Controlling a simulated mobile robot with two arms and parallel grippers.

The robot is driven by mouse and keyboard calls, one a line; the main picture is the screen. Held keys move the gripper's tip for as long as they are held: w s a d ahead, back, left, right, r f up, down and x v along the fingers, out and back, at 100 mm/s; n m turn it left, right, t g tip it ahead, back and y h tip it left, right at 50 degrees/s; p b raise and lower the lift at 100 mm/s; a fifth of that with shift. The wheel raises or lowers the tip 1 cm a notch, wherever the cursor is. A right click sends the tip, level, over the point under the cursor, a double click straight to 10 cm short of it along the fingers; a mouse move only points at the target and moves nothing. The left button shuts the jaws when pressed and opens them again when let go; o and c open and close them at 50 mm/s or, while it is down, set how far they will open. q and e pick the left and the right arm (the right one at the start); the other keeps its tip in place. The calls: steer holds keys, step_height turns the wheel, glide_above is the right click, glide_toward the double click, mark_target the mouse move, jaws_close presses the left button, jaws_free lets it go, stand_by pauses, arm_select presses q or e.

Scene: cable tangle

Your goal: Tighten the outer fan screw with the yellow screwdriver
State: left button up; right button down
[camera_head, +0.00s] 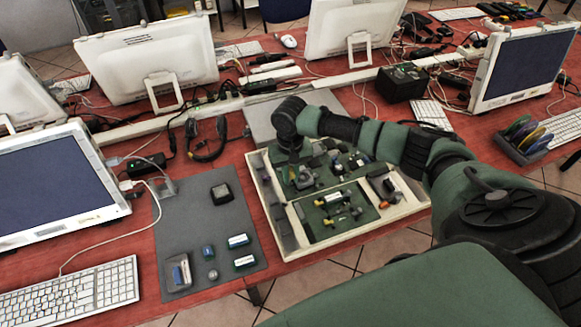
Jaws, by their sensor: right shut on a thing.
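My right arm comes in from the right, and its gripper (291,152) points down over the back left part of an open pale case (283,241). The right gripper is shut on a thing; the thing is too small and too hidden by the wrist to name. Just below it, a dark round part (300,179), possibly the fan, sits on a green board (345,160). I cannot make out its screws or whether anything touches them. No yellow screwdriver can be told for sure; small yellow and white parts (328,200) lie on the front green board. My left gripper is not in view.
A grey mat (190,225) left of the case holds a black box (221,193) and several small blue and white parts. Monitors (55,185), a keyboard (75,297) and loose cables crowd the red table. A black box (402,82) stands behind my arm.

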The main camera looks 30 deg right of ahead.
steer(key=shift+s+a+f+m+p, duration=0.15)
steer(key=shift+m+p, duration=0.95)
steer(key=shift+p, duration=0.25)
steer(key=shift+s+a+f+m+p, duration=0.1)
steer(key=shift+f+m+p, duration=0.05)
steer(key=shift+m+p, duration=1.05)
steer(key=shift+f, duration=0.1)
steer(key=shift+p, duration=0.35)
steer(key=shift+m+p, duration=0.3)
steer(key=shift+m, duration=0.1)
steer(key=shift+a+m+p, duration=0.15)
steer(key=shift+m+p, duration=1.35)
steer(key=shift+m, duration=0.1)
steer(key=shift+m+p, duration=0.85)
steer(key=shift+m, duration=0.15)
